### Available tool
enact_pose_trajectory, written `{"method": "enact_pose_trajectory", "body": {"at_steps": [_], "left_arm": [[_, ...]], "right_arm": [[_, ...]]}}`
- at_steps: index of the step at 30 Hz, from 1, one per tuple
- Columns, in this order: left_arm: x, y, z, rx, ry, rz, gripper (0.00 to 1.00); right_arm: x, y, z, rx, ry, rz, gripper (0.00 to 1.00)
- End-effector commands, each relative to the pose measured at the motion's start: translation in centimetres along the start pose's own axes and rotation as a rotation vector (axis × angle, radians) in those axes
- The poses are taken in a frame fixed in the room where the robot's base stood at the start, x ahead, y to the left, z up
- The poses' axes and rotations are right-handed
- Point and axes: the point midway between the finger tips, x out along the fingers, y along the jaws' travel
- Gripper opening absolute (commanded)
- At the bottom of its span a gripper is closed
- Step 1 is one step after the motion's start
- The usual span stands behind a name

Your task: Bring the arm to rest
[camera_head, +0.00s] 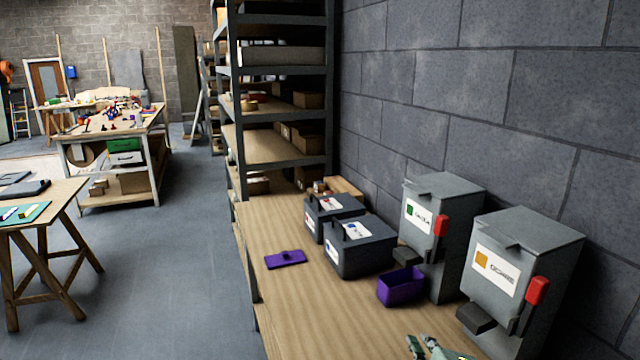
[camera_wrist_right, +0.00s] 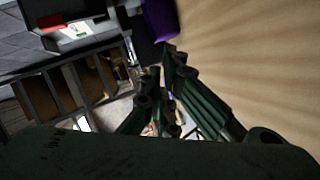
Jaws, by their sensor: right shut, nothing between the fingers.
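My right gripper (camera_head: 424,346) shows at the bottom edge of the head view, low over the front of the wooden bench (camera_head: 290,320). Only its green fingertips are in that frame. In the wrist view the dark green fingers (camera_wrist_right: 162,75) are close together with nothing held between them. A purple open bin (camera_head: 402,287) stands on the bench beyond the gripper, apart from it; it also shows at the top of the wrist view (camera_wrist_right: 160,18). My left gripper is in neither view.
Two grey dispensers with red levers, a left one (camera_head: 457,205) and a right one (camera_head: 545,245), stand against the block wall. Two dark boxes (camera_head: 362,262) (camera_head: 322,205) and a purple lid-like piece (camera_head: 286,259) lie on the bench. Bench space left of the gripper is clear.

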Motion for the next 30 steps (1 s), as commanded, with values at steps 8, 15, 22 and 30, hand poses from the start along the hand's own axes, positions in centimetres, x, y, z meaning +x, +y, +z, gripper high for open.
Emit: {"method": "enact_pose_trajectory", "body": {"at_steps": [8,15,22,30], "left_arm": [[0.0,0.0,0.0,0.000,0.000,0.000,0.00],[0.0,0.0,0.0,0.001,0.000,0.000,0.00],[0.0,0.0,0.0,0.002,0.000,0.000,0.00],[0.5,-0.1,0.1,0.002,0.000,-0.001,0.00]], "right_arm": [[-11.4,-15.3,3.8,0.575,-0.311,-0.382,0.00],[-19.3,-21.1,5.2,0.829,-0.536,-0.541,0.00],[-26.1,-24.5,5.8,1.001,-0.732,-0.645,0.00],[-22.0,-30.3,7.6,0.984,-0.744,-0.659,0.00]]}}
